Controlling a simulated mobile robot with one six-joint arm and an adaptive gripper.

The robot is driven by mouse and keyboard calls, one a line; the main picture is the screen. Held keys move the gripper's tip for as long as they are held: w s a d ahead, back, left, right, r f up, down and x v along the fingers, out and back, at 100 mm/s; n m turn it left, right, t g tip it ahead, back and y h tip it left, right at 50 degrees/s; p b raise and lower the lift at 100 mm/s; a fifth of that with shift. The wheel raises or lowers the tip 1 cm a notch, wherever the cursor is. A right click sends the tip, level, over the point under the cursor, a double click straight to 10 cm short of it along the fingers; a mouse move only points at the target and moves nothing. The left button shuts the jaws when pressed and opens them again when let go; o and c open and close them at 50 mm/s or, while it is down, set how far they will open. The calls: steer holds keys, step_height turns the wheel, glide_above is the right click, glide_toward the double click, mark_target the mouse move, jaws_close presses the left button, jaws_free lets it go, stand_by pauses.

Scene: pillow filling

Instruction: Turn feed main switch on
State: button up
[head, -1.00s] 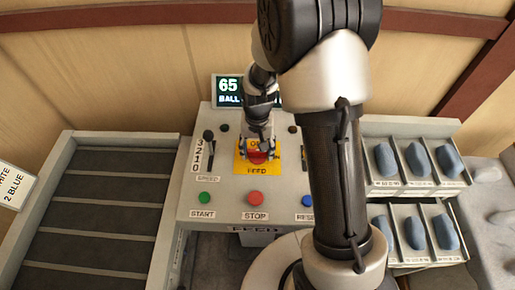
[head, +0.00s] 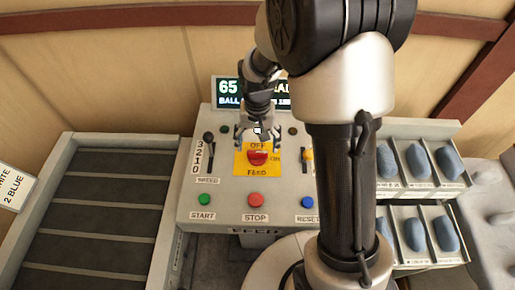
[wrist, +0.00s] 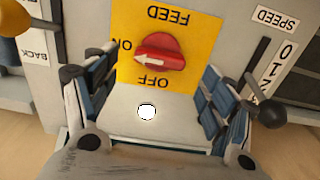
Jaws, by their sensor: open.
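The feed main switch is a red rotary knob (head: 257,158) on a yellow plate (head: 240,170) marked OFF, ON and FEED. In the wrist view the plate (wrist: 190,20) appears upside down, and the white arrow on the knob (wrist: 168,48) points left, toward the ON mark. My gripper (head: 258,146) is open and empty. In the head view it hangs just behind the knob, by the OFF mark, apart from it. In the wrist view the two fingers stand either side of the plate's lower part.
The grey panel also carries a speed lever (head: 208,140), a yellow-handled lever (head: 307,155), a green start button (head: 204,200), a red stop button (head: 255,200) and a blue reset button (head: 308,202). A lit display (head: 229,92) stands behind. Trays of blue pillows (head: 420,160) lie right.

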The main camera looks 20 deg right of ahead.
mark_target(258, 152)
step_height(258, 152, up, 7)
stand_by(0.3)
steer(key=shift+r, duration=0.1)
steer(key=s+r+n+t+b, duration=0.2)
steer(key=s+r+b, duration=0.2)
steer(key=s+r, duration=0.4)
steer(key=s+f+n+t+b, duration=0.1)
steer(key=s+b, duration=0.3)
steer(key=s, duration=0.9)
steer(key=shift+s+d+f+n+t, duration=0.25)
steer(key=shift+f+n+t, duration=0.15)
steer(key=shift+f+t, duration=0.3)
steer(key=shift+r, duration=0.1)
